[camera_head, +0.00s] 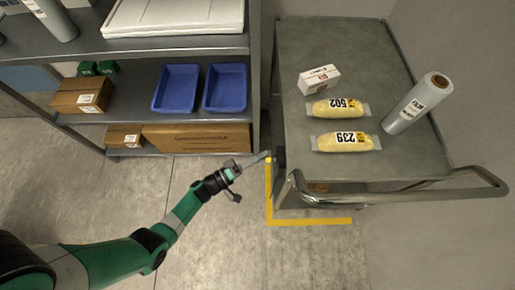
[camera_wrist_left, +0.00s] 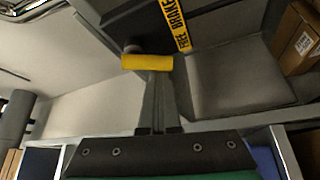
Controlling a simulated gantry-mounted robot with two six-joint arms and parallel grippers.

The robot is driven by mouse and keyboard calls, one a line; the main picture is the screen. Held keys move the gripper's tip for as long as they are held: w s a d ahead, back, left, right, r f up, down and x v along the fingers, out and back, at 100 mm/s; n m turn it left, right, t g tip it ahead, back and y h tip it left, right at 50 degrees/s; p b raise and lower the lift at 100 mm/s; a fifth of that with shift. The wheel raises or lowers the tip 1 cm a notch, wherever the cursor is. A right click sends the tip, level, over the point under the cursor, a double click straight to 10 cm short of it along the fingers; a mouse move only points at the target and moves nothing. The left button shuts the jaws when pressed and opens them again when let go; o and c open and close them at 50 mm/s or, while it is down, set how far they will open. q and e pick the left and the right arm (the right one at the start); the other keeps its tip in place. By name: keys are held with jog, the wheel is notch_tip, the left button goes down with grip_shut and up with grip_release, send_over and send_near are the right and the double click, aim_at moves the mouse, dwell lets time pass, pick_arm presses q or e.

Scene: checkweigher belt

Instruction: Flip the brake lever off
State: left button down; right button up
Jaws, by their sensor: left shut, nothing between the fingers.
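The brake lever shows in the left wrist view as a short yellow bar (camera_wrist_left: 147,62), beside a yellow label strip (camera_wrist_left: 176,25) with black "FREE" and "BRAKE" lettering. The lever is on the grey metal cart (camera_head: 350,150), near its front left corner in the head view, where a dark bracket (camera_head: 279,155) shows. My left gripper (camera_head: 267,155) is shut and empty, its fingertips (camera_wrist_left: 156,76) right at the yellow bar. I cannot tell whether they touch it. My right gripper is out of view.
The cart carries a white box (camera_head: 319,79), two yellow packs and a film roll (camera_head: 416,103). Its push handle (camera_head: 400,196) sticks out in front. A shelf rack (camera_head: 200,45) with blue trays and cartons stands left. The floor between is open, with yellow tape (camera_head: 308,222).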

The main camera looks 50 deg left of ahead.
pick_arm(q)
jog(key=n+g+p, duration=0.1)
jog(key=n+p, duration=0.1)
jog(key=p, duration=0.1)
jog(key=s+d+n+g+p, duration=0.1)
jog(key=n+p, duration=0.1)
jog(key=p, duration=0.1)
jog(key=n+g+y+p, duration=0.1)
jog(key=n+p, duration=0.1)
jog(key=p, duration=0.2)
jog(key=shift+s+d+f, duration=0.2)
jog(key=shift+f, duration=0.1)
dwell(0.4)
jog(key=shift+s+d, duration=0.1)
jog(key=shift+d, duration=0.05)
dwell(0.3)
jog(key=shift+s+d+p, duration=0.2)
jog(key=shift+s+p, duration=0.05)
jog(key=shift+p, duration=0.3)
dwell(1.9)
dwell(0.6)
